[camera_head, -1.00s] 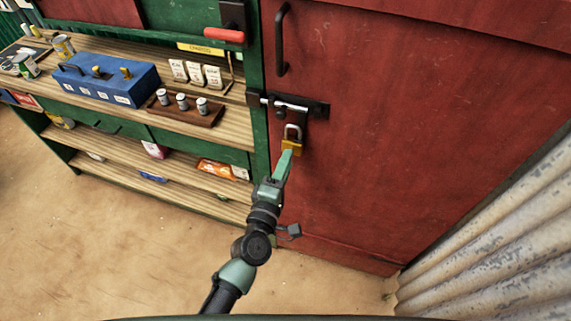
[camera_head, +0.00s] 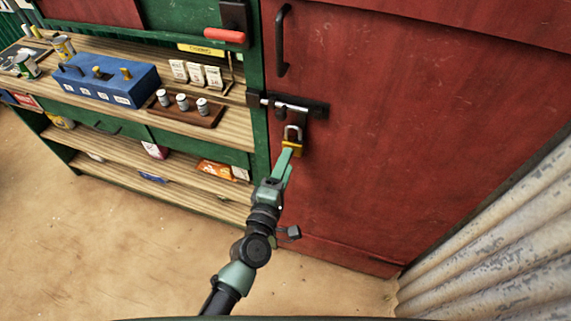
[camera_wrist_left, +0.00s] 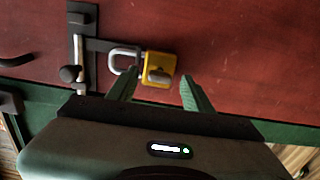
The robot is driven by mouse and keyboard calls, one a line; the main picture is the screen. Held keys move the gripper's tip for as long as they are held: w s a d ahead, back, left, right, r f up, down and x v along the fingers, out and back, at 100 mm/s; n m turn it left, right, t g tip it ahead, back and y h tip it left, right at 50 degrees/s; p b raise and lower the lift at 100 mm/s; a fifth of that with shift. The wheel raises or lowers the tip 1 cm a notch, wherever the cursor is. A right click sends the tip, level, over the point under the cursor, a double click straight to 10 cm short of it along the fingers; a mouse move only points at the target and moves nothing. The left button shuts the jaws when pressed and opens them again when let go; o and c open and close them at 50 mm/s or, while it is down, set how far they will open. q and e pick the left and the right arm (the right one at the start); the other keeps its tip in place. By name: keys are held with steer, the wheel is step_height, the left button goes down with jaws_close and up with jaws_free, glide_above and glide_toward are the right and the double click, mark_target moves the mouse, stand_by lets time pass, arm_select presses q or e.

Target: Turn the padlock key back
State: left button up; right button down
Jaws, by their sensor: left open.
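The yellow padlock (camera_head: 292,146) with a grey shackle hangs at the bolt (camera_head: 293,108) on the red door. In the left wrist view the padlock (camera_wrist_left: 160,70) lies just ahead of the fingertips, with a grey-brown rounded part on its face that looks like the key (camera_wrist_left: 158,76). My left gripper (camera_head: 287,158) is just below the padlock in the head view. In the left wrist view my left gripper (camera_wrist_left: 158,84) is open, its two green fingers apart on either side of the key, with nothing visibly clamped. My right gripper is not in view.
The red door (camera_head: 400,130) has a black handle (camera_head: 282,40) above the bolt. A stall shelf (camera_head: 150,115) with a blue weight box (camera_head: 110,80) stands at left. Corrugated metal (camera_head: 500,240) closes the right side. Bare ground (camera_head: 120,240) is free in front.

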arm_select(q)
steer(key=b+v, duration=0.1)
steer(key=v, duration=0.6)
steer(key=shift+s, duration=0.25)
steer(key=s+a+f+m+g+y, duration=0.1)
steer(key=s+a+f+m+g, duration=0.15)
steer(key=f, duration=0.75)
steer(key=s+a+f+m+g, duration=0.1)
steer(key=s+f+m+g, duration=0.25)
steer(key=f, duration=0.65)
steer(key=s+a+f+m+g+y, duration=0.1)
steer(key=s+a+f+m+g, duration=0.15)
steer(key=f, duration=0.75)
steer(key=s+a+f+m+g+y, duration=0.1)
steer(key=s+a+f+m+g, duration=0.1)
steer(key=s+a+f, duration=0.3)
steer(key=s+a+f+m+g+y, duration=0.1)
steer(key=s+a+f+m+g, duration=0.2)
steer(key=s, duration=1.1)
steer(key=s+a+f+m+g+y, duration=0.1)
steer(key=s+a+f+m+g, duration=0.1)
steer(key=s+a+f, duration=0.5)
step_height(320, 180, down, 4)
steer(key=shift+s+f+m+g+y, duration=0.2)
steer(key=shift+s+m+g+y, duration=0.15)
steer(key=shift+s+m, duration=0.6)
steer(key=shift+s, duration=0.2)
